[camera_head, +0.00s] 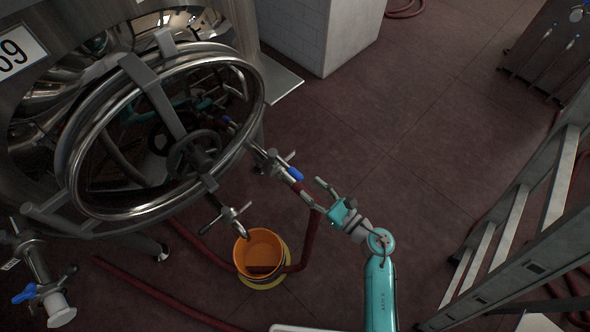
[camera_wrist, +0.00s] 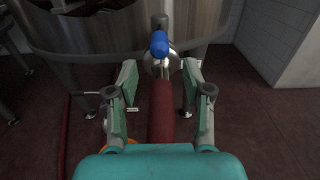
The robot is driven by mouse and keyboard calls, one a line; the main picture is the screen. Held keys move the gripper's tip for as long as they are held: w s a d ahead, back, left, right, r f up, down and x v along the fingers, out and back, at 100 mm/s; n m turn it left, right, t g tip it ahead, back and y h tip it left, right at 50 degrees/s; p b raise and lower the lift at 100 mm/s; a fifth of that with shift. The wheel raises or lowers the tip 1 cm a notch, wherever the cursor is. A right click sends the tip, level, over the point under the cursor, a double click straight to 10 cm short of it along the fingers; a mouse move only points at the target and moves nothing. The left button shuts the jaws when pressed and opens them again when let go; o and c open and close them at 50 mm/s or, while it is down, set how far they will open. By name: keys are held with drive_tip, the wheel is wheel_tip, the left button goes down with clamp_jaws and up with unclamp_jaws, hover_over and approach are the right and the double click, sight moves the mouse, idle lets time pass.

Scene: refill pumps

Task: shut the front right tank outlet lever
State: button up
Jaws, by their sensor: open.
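The outlet lever with a blue grip (camera_head: 295,174) sits on a steel valve at the right side of the tank's round door in the head view. In the wrist view the blue grip (camera_wrist: 159,44) is upper middle, just beyond my fingertips. My gripper (camera_head: 313,192) is open and empty, to the lower right of the lever and apart from it. In the wrist view its two fingers (camera_wrist: 160,70) point at the valve, one on each side. A dark red hose (camera_wrist: 161,110) runs from the valve between the fingers; I cannot tell if they touch it.
The steel tank with its open-looking round door (camera_head: 75,190) fills the left. A second blue lever (camera_head: 24,294) is at lower left. An orange bucket (camera_head: 243,250) stands below the valve. A ladder (camera_head: 510,225) is at right. Floor between is mostly clear.

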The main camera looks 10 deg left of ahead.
sight(289, 169)
drive_tip(key=x, duration=1)
clamp_jaws()
